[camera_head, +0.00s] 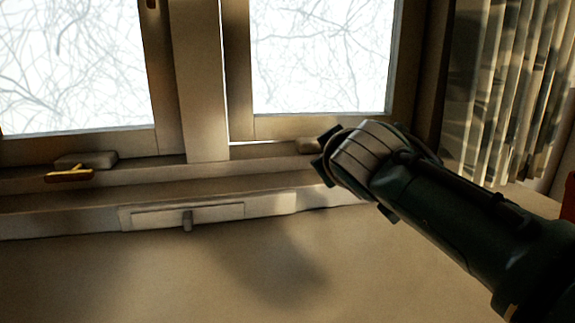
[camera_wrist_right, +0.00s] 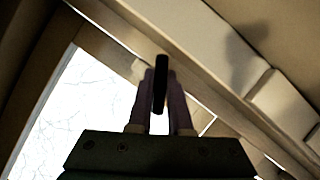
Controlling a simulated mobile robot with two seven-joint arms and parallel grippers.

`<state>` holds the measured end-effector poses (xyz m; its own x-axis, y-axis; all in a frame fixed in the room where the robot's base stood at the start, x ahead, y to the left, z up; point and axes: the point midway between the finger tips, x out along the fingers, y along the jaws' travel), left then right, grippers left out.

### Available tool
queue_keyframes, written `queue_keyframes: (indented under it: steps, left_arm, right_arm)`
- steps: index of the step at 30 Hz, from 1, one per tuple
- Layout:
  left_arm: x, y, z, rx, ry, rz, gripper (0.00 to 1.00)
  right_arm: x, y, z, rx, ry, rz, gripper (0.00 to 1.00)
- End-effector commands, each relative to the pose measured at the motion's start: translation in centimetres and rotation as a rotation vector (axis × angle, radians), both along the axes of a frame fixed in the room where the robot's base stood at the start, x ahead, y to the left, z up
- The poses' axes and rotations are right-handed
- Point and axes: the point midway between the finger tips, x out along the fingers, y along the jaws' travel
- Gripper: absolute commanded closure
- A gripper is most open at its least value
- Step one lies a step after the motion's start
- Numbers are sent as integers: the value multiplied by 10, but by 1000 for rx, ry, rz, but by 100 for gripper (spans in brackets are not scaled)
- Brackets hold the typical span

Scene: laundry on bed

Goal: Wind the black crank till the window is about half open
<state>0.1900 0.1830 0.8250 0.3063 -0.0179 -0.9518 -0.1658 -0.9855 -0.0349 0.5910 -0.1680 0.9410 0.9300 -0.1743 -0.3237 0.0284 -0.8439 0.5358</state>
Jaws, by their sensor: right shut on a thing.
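The window's right sash (camera_head: 318,125) has a thin bright gap along its lower left edge, so it looks slightly open. The left sash (camera_head: 90,145) looks closed. My right gripper (camera_head: 326,165) is at the sill below the right sash, by a pale crank housing (camera_head: 307,146). In the right wrist view my right gripper (camera_wrist_right: 160,88) is shut on the black crank (camera_wrist_right: 161,82), a narrow dark bar between the fingers. In the head view the crank is hidden by or blends into the gripper. My left gripper is not in view.
A brass-coloured crank (camera_head: 70,175) sits on the sill under the left sash. A pale panel with a small tab (camera_head: 187,220) is on the ledge front. A curtain (camera_head: 505,95) hangs at the right. The wall below is clear.

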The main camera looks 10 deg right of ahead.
Motion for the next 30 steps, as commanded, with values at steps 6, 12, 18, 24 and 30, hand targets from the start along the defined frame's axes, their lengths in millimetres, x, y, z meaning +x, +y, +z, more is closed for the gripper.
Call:
queue_keyframes:
  steps: [6, 12, 18, 24, 30]
  left_arm:
    - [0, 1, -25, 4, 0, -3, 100]
    - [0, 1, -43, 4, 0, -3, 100]
    - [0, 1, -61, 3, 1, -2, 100]
    - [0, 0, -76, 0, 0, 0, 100]
    - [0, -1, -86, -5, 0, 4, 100]
  right_arm:
    - [1, 1, -3, -207, -12, 2, 100]
    - [0, 1, -4, -395, -18, 2, 100]
    - [1, 1, -3, -584, -24, 2, 100]
    - [0, 1, -2, -752, -30, 2, 100]
    - [0, 1, -1, -882, -33, 2, 100]
